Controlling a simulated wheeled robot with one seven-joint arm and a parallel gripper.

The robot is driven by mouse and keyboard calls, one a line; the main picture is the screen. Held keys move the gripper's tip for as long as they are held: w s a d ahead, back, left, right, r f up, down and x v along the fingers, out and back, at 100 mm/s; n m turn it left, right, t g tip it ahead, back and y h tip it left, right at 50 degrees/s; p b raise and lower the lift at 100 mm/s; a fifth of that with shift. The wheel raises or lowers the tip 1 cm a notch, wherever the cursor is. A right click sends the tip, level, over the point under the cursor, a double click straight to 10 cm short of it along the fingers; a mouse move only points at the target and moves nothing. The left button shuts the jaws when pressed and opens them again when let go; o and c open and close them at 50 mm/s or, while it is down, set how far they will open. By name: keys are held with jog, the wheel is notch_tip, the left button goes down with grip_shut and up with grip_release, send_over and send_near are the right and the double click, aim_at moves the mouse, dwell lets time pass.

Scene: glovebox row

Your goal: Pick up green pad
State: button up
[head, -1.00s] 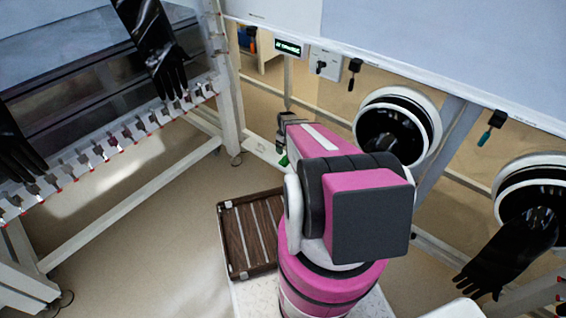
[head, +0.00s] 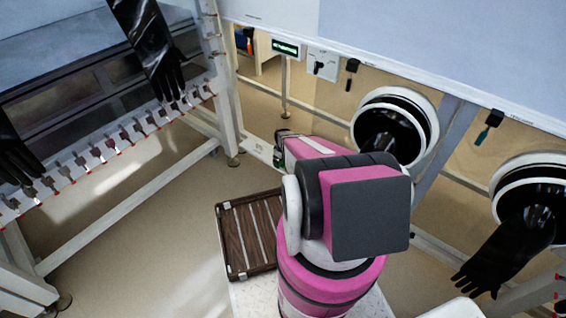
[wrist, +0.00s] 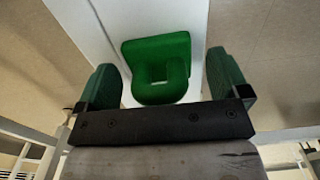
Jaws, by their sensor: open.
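The green pad (wrist: 160,45) shows in the wrist view as a block with a U-shaped loop. It appears to lie on a narrow white surface (wrist: 85,20). My gripper (wrist: 162,62) is open, with a green-faced finger to the left and right of the pad. Gaps show between the pad and both fingers, and nothing is held. In the head view my gripper (head: 281,146) is small, beyond my pink arm and near the low white rail (head: 260,151). I cannot make out the pad there.
A brown slatted tray (head: 228,240) is left of my arm. Glove ports (head: 365,102) with black gloves (head: 510,250) line the right side. A white frame post (head: 222,100) and a rail with several clips (head: 110,145) stand on the left. Open floor (head: 150,235) lies between.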

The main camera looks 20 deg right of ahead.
jog(key=c, duration=1.1)
jog(key=shift+r, duration=0.1)
jog(key=shift+r, duration=0.45)
jog(key=r, duration=0.2)
jog(key=a+r, duration=0.1)
jog(key=shift+r, duration=0.4)
jog(key=a+r, duration=0.2)
jog(key=a, duration=0.1)
jog(key=w+a+r, duration=0.1)
jog(key=a+r, duration=0.1)
jog(key=a, duration=0.2)
jog(key=a+r, duration=0.2)
jog(key=a, duration=0.1)
jog(key=shift+w+a+r, duration=0.1)
jog(key=shift+w+a, duration=0.1)
jog(key=shift+a, duration=0.1)
